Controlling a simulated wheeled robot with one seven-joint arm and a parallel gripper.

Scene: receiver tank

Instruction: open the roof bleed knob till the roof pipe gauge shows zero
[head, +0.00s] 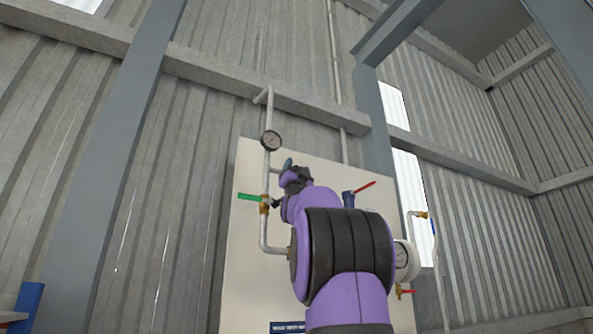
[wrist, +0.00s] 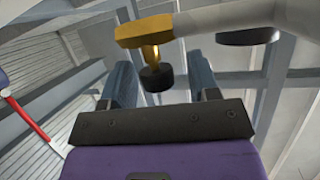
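A black bleed knob (wrist: 157,78) hangs on a brass fitting (wrist: 145,31) at the end of a pale pipe in the wrist view. My gripper (wrist: 161,84) is open, with its two blue fingers on either side of the knob and a visible gap at each side. In the head view my gripper (head: 289,164) is at the wall panel, just right of the left pipe, and I cannot make out the knob there. A small round gauge (head: 271,140) sits on that pipe above my gripper. Its needle is too small to read.
A green-handled valve (head: 250,197) is on the pipe below the gauge. A red-handled valve (head: 364,187) stands right of my arm. A larger white gauge (head: 404,260) is partly behind my arm. A brass valve (head: 421,214) is further right. The pale panel (head: 240,285) backs these.

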